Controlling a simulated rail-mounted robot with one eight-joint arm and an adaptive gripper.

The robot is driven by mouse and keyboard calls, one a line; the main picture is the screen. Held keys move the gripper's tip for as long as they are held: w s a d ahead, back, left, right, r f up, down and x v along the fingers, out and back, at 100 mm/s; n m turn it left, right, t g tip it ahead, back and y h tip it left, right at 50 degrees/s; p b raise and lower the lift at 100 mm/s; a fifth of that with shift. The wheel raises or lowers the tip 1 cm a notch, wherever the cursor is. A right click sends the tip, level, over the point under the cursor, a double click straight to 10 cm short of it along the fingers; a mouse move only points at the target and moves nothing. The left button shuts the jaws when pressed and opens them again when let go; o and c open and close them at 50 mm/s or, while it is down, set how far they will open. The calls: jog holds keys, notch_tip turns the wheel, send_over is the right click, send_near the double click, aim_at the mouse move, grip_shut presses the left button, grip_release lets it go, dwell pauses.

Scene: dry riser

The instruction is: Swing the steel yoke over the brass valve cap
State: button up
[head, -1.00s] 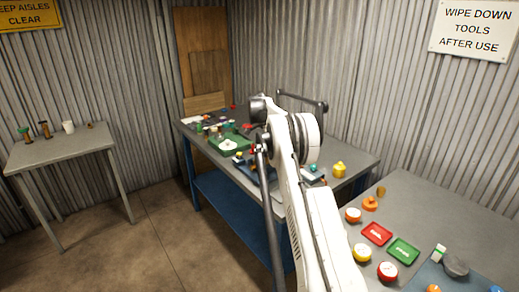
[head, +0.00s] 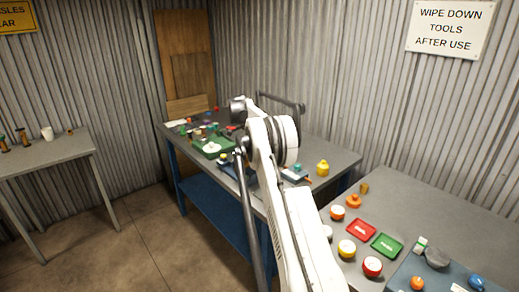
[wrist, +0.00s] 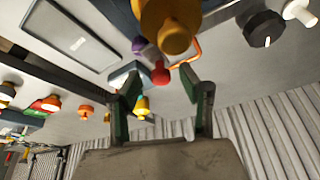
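My gripper (wrist: 160,76) is open in the wrist view, its two dark, green-lined fingers apart with nothing held between them. A large brass-yellow round piece (wrist: 168,28) is just beyond the fingertips at the top edge, partly cut off; I cannot tell whether it is the brass valve cap. In the head view a grey tubular bar (head: 281,101) with bent ends stands at the back of the far bench; I cannot tell whether it is the steel yoke. My arm hides the gripper and part of the bench in the head view.
The far bench (head: 335,158) holds a green tray (head: 199,151), a yellow knob (head: 322,168) and many small parts. The near bench (head: 440,215) has a red tray (head: 361,230), a green tray (head: 387,245) and round pieces. A side table (head: 50,152) stands left.

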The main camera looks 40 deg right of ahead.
jog(key=shift+r, duration=0.1)
jog(key=v, duration=1.2)
